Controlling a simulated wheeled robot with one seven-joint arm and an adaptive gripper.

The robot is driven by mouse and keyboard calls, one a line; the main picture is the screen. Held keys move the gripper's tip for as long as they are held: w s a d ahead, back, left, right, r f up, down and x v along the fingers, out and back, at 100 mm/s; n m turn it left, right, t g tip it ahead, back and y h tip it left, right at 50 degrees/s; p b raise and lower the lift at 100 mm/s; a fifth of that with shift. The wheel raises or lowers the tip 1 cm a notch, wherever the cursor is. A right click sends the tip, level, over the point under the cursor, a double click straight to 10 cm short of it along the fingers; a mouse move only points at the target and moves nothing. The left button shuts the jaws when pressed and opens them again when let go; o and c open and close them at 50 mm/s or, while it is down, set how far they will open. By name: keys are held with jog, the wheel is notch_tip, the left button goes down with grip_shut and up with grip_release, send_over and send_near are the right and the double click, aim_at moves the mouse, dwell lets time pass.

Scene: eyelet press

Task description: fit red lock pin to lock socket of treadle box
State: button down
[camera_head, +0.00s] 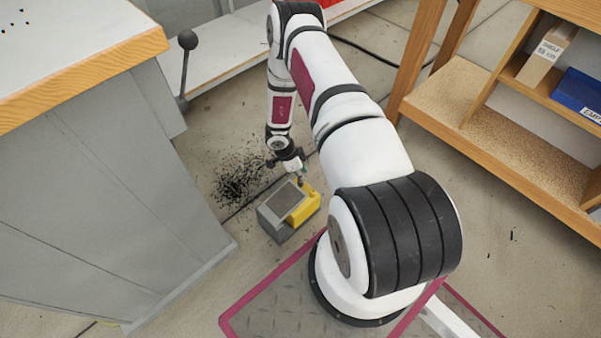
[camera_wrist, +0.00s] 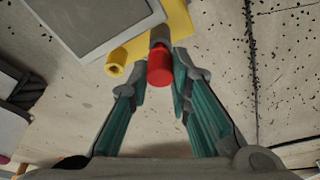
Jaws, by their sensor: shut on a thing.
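The treadle box (camera_head: 270,226) stands on the floor, a grey box with a dark pedal top and a yellow part (camera_head: 306,207) on its right side. My gripper (camera_head: 299,179) is directly above the yellow part. In the wrist view its fingers (camera_wrist: 161,82) are shut on the red lock pin (camera_wrist: 160,68), whose red end faces the camera. A grey section lies beyond the red end, against the yellow part; I cannot tell whether it is inside the lock socket. A short hollow yellow tube (camera_wrist: 116,63) sticks out to the left of the pin.
A wooden shelf (camera_head: 500,130) with a blue bin (camera_head: 580,95) is at the right. Dark specks (camera_head: 240,178) litter the floor behind the box. A magenta-edged plate (camera_head: 285,300) lies in front.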

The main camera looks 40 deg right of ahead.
jog(key=shift+f+b, duration=0.5)
jog(key=shift+f, duration=0.25)
jog(key=c, duration=1.4)
grip_release()
jog(key=shift+r, duration=0.1)
jog(key=shift+r+p, duration=1.95)
jog(key=shift+r, duration=0.55)
